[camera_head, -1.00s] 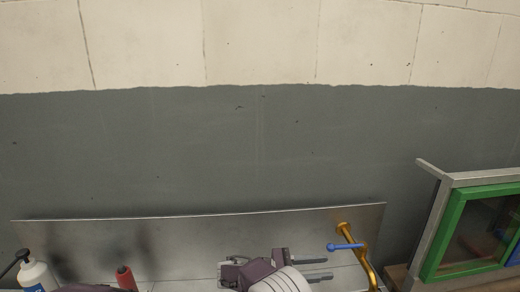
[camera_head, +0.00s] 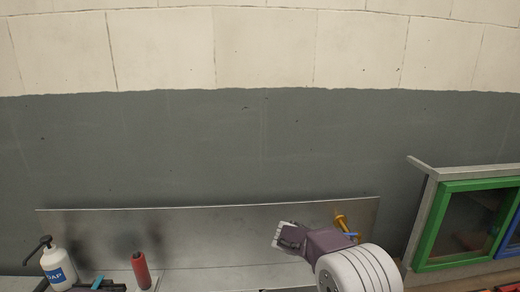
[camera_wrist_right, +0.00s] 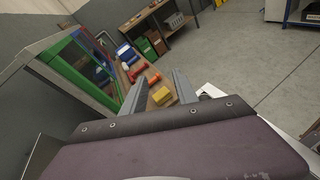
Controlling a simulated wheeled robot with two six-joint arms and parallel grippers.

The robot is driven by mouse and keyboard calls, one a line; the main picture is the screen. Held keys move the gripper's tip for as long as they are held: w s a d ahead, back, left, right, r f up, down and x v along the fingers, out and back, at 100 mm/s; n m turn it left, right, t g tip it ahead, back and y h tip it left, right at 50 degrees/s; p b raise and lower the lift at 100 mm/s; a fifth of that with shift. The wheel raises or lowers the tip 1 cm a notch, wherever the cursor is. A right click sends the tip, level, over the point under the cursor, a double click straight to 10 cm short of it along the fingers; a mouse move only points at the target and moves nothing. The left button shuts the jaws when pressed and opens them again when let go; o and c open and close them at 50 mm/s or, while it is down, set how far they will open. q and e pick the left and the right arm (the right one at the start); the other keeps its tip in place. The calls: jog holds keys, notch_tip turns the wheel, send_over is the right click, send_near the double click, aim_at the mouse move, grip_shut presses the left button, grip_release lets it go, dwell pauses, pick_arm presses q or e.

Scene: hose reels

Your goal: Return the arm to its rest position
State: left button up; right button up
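My right arm comes in at the bottom right of the head view, with a white ribbed link and a purple wrist (camera_head: 325,240) in front of the steel back panel. Its fingers are hidden or out of that view. In the right wrist view my right gripper (camera_wrist_right: 160,90) has its two grey fingers apart, with nothing held between them. The gold tap (camera_head: 341,221) with its blue lever (camera_head: 352,235) is partly hidden behind the wrist. I cannot tell whether they touch. My left gripper does not clearly show.
A soap bottle (camera_head: 58,270) and a red cylinder (camera_head: 141,271) stand at the left by the steel panel (camera_head: 190,222). A green-framed window cabinet (camera_head: 432,225) stands at right.

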jog(key=s+f+m+y, duration=0.4)
jog(key=s+f+y, duration=0.55)
jog(key=s, duration=0.25)
jog(key=a+f+m+t+y, duration=0.4)
jog(key=a+f+m, duration=0.4)
jog(key=a, duration=0.3)
jog(key=shift+a+f+t+y, duration=0.2)
jog(key=shift+t+y, duration=0.2)
jog(key=shift+y, duration=0.15)
